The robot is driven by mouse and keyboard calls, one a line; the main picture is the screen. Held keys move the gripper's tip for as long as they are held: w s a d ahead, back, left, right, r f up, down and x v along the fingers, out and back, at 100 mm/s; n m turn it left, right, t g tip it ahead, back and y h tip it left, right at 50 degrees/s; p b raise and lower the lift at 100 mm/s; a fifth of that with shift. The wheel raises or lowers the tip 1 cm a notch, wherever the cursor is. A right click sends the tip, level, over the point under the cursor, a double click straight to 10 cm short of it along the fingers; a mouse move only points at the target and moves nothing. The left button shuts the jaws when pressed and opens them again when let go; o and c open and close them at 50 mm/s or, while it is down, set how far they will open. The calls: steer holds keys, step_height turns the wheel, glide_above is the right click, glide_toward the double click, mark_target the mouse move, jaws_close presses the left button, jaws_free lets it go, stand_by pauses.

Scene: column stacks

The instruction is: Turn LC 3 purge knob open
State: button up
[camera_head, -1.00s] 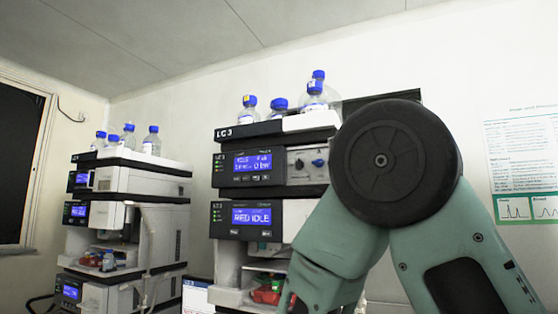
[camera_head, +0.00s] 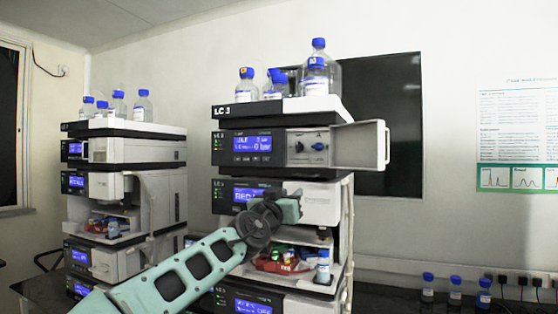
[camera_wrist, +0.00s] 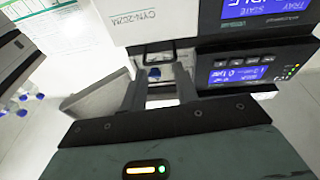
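The LC 3 stack (camera_head: 234,112) stands in the middle of the head view. In its upper module, a black knob (camera_head: 299,147) and a blue knob (camera_head: 318,146) sit side by side on a pale panel. The module's door (camera_head: 360,146) stands open to the right. I cannot tell from any label which knob is the purge knob. My gripper (camera_wrist: 160,92) is open and empty in the wrist view, its fingers apart. A blue knob (camera_wrist: 154,73) shows beyond and between the fingertips, apparently untouched. In the head view, my arm's end is below the knobs, before the second module.
Bottles with blue caps (camera_head: 318,72) stand on top of the stack. A tray of red and green items (camera_head: 280,262) is below my arm's end. Another stack (camera_head: 125,150) stands left. More bottles (camera_head: 455,290) stand on the dark bench at right.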

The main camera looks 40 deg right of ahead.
steer(key=t+h, duration=0.1)
steer(key=t, duration=0.1)
glide_toward(297, 143)
steer(key=p+x, duration=0.7)
steer(key=p, duration=0.2)
steer(key=shift+d+r, duration=0.15)
steer(key=shift+d, duration=0.05)
steer(key=shift+w+d+p, duration=0.25)
steer(key=shift+d+p, duration=0.2)
steer(key=shift+d, duration=0.05)
jaws_close()
